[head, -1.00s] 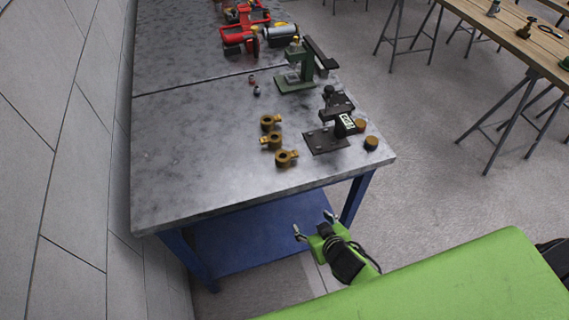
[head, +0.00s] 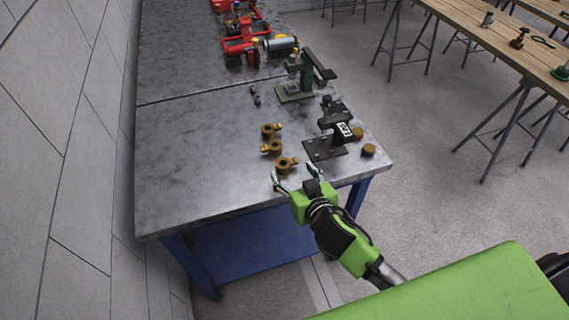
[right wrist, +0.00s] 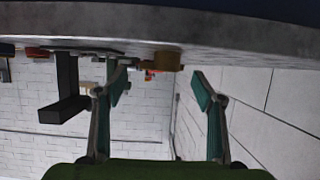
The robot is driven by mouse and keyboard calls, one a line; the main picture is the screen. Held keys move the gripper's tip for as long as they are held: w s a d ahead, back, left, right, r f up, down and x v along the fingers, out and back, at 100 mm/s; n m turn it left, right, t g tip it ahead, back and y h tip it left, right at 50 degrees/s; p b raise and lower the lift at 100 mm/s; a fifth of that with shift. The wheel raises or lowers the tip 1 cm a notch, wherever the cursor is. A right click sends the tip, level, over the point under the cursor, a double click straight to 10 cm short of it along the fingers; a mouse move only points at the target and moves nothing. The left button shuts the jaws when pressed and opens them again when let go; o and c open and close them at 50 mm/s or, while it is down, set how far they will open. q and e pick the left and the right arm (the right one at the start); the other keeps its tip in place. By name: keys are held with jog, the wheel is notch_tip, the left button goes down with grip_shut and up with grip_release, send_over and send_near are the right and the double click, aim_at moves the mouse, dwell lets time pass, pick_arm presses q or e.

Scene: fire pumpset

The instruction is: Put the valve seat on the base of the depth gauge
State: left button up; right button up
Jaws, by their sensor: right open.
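Several brass ring-shaped pieces with side tabs, which look like the valve seats, stand on the grey table; the nearest brass piece (head: 285,165) is close to its front edge. The depth gauge (head: 337,128) is a black stand with a small display, and its flat dark base (head: 320,149) lies right of the brass pieces. My right gripper (head: 295,178) is open and empty at the table's front edge, just short of the nearest brass piece. In the right wrist view, brass (right wrist: 165,60) shows beyond the open fingers (right wrist: 158,85). My left gripper is out of view.
Two round brown pieces (head: 368,150) stand right of the gauge. A green stand (head: 295,88), two small parts (head: 256,96) and red tools (head: 245,45) are farther back. The table's left part (head: 190,160) is clear. A wall (head: 60,180) runs along the left.

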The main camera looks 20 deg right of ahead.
aim_at(286, 160)
jog(key=shift+r+p+x, duration=0.2)
jog(key=shift+p+x, duration=0.2)
jog(key=shift+x, duration=0.8)
jog(key=shift+r+p+x, duration=0.2)
jog(key=shift+p+x, duration=0.2)
jog(key=shift+x, duration=1.55)
jog(key=c, duration=1.6)
jog(key=shift+r, duration=0.2)
